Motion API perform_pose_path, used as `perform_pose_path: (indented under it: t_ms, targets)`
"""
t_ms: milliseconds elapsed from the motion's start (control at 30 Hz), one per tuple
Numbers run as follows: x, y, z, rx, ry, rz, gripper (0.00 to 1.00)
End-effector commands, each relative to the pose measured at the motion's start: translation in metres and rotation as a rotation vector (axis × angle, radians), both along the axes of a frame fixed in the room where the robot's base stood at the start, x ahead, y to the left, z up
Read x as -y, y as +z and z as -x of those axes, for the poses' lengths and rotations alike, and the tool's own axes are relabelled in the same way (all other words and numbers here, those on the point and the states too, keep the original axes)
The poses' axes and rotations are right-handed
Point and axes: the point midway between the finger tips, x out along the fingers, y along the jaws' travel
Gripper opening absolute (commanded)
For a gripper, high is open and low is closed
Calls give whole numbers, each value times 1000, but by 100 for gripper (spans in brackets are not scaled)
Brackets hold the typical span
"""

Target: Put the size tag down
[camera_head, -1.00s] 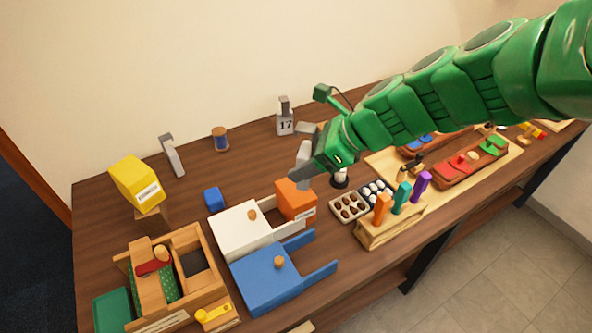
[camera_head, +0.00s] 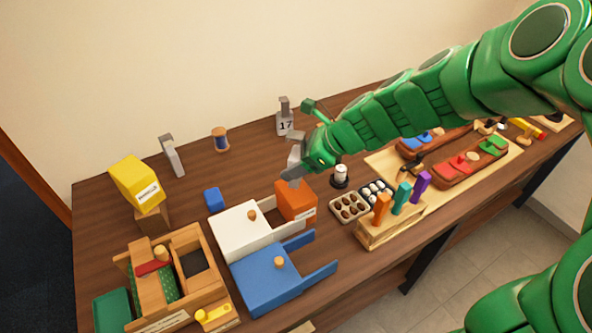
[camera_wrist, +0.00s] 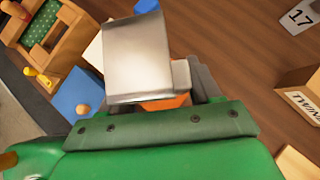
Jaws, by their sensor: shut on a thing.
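My gripper (camera_head: 294,172) is shut on a plain grey size tag (camera_wrist: 138,62), which fills the middle of the wrist view. The tag's near face is blank to the wrist camera, so I cannot read a number on it. In the head view the gripper and tag hang just above and behind the orange block (camera_head: 296,199). The tag appears to be in the air, apart from the table.
A white box (camera_head: 238,232) and a blue box (camera_head: 266,278) with knobs stand in front. An egg tray (camera_head: 349,207) and a tool rack (camera_head: 388,224) are to the right. A spool (camera_head: 220,139) and a blue cube (camera_head: 213,198) stand left, with clear tabletop between.

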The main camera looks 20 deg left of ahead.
Motion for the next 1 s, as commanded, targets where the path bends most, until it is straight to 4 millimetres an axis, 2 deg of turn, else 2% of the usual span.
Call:
perform_pose_path:
  t_ms: [233, 633, 667, 700, 800, 1000]
  targets:
    - [-1, -29, 1, -4, 2, -1, 30]
    - [-1, -33, 0, -1, 0, -1, 30]
    - [0, -33, 0, -1, -1, -1, 66]
    - [0, -33, 0, 0, 0, -1, 72]
    - [0, -33, 0, 0, 0, -1, 87]
    - [0, -33, 0, -1, 1, -1, 88]
